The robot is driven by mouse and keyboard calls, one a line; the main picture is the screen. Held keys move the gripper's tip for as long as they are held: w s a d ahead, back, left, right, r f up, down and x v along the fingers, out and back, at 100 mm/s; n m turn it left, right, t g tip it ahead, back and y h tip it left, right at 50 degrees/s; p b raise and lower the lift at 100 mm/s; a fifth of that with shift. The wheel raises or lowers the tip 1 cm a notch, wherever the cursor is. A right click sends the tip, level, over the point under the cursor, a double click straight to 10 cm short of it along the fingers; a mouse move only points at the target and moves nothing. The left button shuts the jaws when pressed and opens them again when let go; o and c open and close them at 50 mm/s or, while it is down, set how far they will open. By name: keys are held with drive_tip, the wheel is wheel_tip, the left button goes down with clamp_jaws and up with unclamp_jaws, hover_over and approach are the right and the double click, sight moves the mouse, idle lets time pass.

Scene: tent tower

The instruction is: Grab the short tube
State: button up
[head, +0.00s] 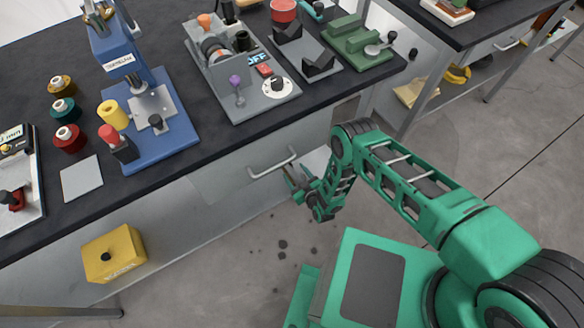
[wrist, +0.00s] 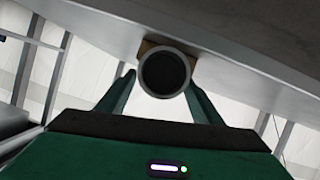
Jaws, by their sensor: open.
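In the wrist view a round, grey, open-ended tube (wrist: 165,73) faces me end-on, with a dark hollow inside. I take it to be the short tube, but its length is hidden. My gripper (wrist: 163,92) is open, one green finger to each side of the tube, with a visible gap on the left. I cannot tell whether the tube lies between the fingertips or beyond them. In the head view my gripper (head: 296,184) is low, in front of the drawer; I cannot make out the tube there.
A dark-topped workbench (head: 205,134) carries a blue press (head: 160,115), coloured spools and grey fixtures. A drawer handle (head: 272,163) is close to my gripper. A yellow box (head: 114,254) is low at left. A tan surface (wrist: 146,46) shows behind the tube.

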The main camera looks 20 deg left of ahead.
sight(292, 169)
drive_tip(key=shift+x, duration=1.6)
drive_tip(key=c, duration=1.4)
drive_tip(key=shift+r, duration=0.15)
